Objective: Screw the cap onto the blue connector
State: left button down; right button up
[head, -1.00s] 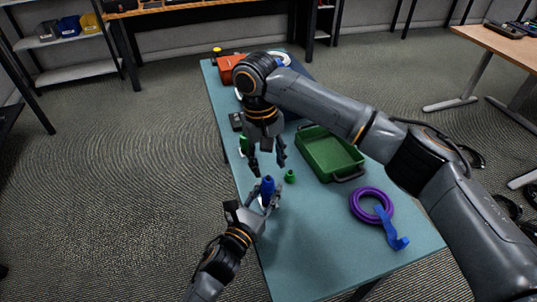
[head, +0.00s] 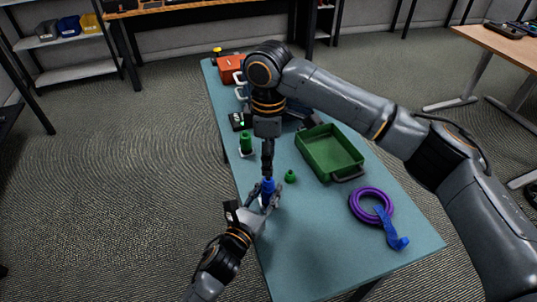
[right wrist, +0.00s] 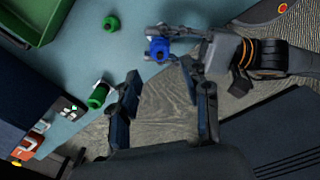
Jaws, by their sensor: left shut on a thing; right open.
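The blue connector (head: 267,187) stands roughly upright in my left gripper (head: 267,202), which is shut on it above the table's left edge. It also shows in the right wrist view (right wrist: 157,48), end-on. I cannot tell whether its blue top is a separate cap. My right gripper (head: 268,172) points down just above the connector in the head view, its fingers seen edge-on. In the right wrist view its two fingers (right wrist: 167,92) are spread with nothing between them, and the connector lies beyond the fingertips.
A small green cap (head: 290,176) stands on the table (head: 320,255) right of the connector. A green connector (head: 246,143) stands farther back left. A green tray (head: 330,155), a purple cable coil (head: 371,205) and a blue strap (head: 390,230) lie to the right. The front table area is clear.

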aim_at(269, 179)
jog(key=shift+f, duration=4)
grip_shut()
jog(key=shift+m, duration=0.9)
jog(key=shift+o, duration=0.8)
grip_release()
notch_tip(269, 179, up, 12)
